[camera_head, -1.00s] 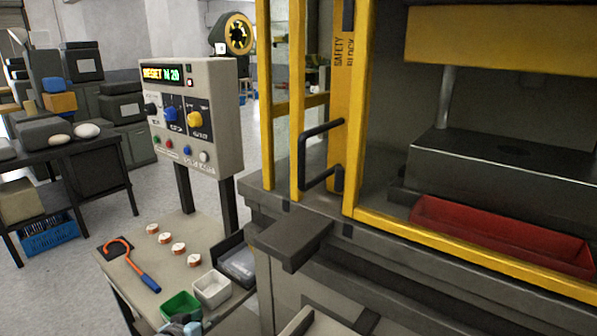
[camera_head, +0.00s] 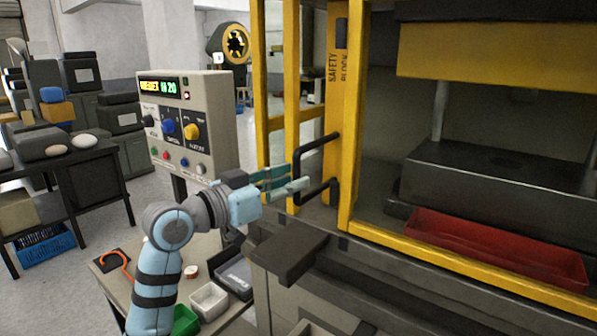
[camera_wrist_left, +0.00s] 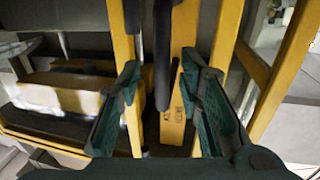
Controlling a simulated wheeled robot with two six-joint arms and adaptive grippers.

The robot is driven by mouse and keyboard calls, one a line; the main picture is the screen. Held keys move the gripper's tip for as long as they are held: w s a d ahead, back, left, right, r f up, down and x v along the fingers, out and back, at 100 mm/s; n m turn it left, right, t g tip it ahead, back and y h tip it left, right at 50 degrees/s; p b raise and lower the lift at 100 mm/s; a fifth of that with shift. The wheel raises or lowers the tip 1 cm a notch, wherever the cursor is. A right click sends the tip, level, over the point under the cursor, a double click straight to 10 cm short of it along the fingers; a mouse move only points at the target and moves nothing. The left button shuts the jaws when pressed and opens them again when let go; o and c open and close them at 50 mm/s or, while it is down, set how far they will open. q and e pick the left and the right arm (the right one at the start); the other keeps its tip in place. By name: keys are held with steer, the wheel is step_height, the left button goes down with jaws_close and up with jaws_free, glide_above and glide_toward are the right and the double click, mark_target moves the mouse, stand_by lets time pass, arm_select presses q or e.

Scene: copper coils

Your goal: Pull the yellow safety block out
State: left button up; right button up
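The yellow safety block (camera_head: 345,75) is a tall upright bar with dark "SAFETY BLOCK" lettering, standing at the left front of the press. A black D-shaped handle (camera_head: 314,146) sticks out at its lower part. My left gripper (camera_head: 300,182) is open beside the handle's lower half, its green fingers pointing right toward the block. In the left wrist view the gripper (camera_wrist_left: 160,70) has its fingers wide apart, with the dark handle bar (camera_wrist_left: 163,50) between them and the lettered yellow block (camera_wrist_left: 181,100) behind. Contact with the handle cannot be told. My right gripper is out of view.
Yellow frame posts (camera_head: 291,70) stand just left of the block. A dark ledge (camera_head: 289,252) juts out below the gripper. A red tray (camera_head: 490,245) lies inside the press. A control panel (camera_head: 186,125) and a small table with bins (camera_head: 209,301) stand at left.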

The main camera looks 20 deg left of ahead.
arm_select(q)
steer(key=shift+x, duration=1.1)
steer(key=shift+w, duration=0.15)
steer(key=shift+c, duration=0.6)
jaws_close()
